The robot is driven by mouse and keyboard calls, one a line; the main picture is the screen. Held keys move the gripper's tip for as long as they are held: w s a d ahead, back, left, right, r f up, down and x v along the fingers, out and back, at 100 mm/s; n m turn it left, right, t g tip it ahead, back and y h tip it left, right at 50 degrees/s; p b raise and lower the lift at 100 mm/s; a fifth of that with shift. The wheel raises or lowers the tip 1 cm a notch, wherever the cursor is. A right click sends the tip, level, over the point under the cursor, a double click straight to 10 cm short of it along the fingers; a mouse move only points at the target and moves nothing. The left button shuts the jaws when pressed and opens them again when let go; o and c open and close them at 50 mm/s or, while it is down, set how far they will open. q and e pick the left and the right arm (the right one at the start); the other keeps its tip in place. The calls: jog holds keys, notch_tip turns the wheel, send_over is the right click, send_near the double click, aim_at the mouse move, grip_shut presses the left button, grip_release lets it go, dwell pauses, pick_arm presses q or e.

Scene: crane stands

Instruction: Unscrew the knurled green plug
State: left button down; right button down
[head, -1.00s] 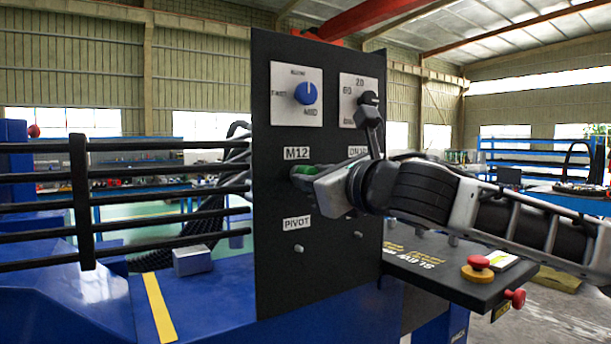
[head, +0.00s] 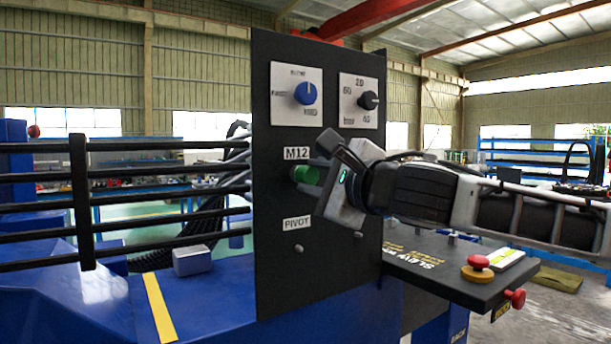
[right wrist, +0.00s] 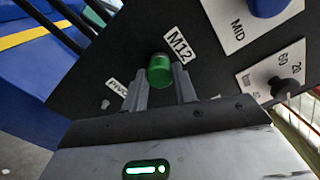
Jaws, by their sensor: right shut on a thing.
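The green plug (head: 306,174) sits on the black upright panel (head: 285,270), just below the M12 label (head: 296,153). My right gripper (head: 318,176) reaches it from the right, its fingers partly hidden by the gripper body. In the right wrist view the plug (right wrist: 159,70) lies between the two grey fingertips (right wrist: 161,88), which are shut on its sides. The knurling is too small to make out, and the plug's base at the panel is not clear. My left gripper is not in view.
A blue knob (head: 305,92) and a black knob (head: 368,100) sit above on white plates. A PIVOT label (head: 296,223) is below. A console ledge with a red button (head: 478,263) juts out under my right arm. Black rails (head: 80,200) stand at left.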

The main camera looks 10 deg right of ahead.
jog(key=shift+f+n, duration=0.1)
jog(key=shift+n, duration=0.4)
jog(key=n, duration=0.2)
jog(key=shift+s+r+n, duration=0.1)
jog(key=shift+r+n, duration=0.15)
jog(key=shift+n, duration=0.05)
jog(key=n, duration=0.2)
jog(key=shift+f+n, duration=0.15)
jog(key=shift+n, duration=0.15)
jog(key=c, duration=1)
grip_release()
jog(key=shift+c, duration=0.9)
